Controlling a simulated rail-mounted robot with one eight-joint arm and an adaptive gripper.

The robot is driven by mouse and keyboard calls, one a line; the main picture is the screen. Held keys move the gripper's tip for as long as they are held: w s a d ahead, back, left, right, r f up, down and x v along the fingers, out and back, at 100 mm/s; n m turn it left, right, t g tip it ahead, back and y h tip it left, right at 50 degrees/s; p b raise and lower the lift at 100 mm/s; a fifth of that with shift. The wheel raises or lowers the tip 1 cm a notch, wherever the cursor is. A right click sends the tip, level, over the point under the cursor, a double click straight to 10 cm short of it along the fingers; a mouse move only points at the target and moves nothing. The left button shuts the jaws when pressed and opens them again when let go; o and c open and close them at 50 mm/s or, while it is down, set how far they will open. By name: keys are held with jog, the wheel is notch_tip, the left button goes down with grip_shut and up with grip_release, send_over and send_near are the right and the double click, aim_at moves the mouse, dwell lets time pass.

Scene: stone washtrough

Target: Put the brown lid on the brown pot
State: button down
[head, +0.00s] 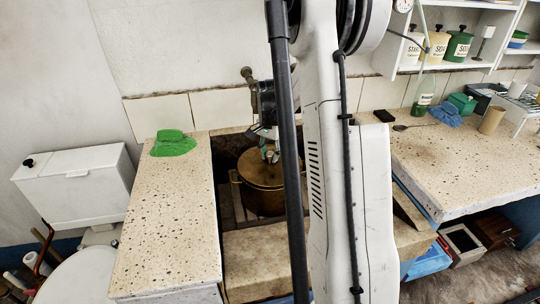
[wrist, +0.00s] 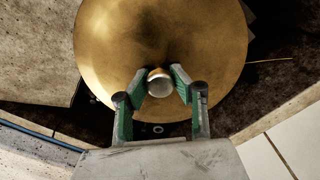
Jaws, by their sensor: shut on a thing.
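The brown pot (head: 262,203) stands in the trough recess, partly behind my arm, with a handle showing on its left side. The brown lid (head: 255,172) lies over the pot's mouth, roughly level and covering the opening. I cannot tell whether it sits fully on the rim. In the wrist view the lid (wrist: 160,35) is a round, brassy disc that hides the pot beneath. My gripper (head: 268,154) is above the lid, its green-padded fingers shut on the lid's knob (wrist: 159,84).
The stone counter (head: 165,220) left of the recess holds a green cloth (head: 173,143). A tiled wall closes the back. A stone block (head: 262,255) lies in front of the pot.

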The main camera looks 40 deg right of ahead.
jog(key=shift+f+b, duration=0.7)
jog(key=shift+b, duration=0.2)
dwell(1.3)
jog(key=c, duration=0.9)
grip_release()
jog(key=shift+c, duration=0.2)
jog(key=shift+r, duration=0.1)
jog(key=shift+r+p, duration=1.8)
jog(key=shift+r, duration=1.6)
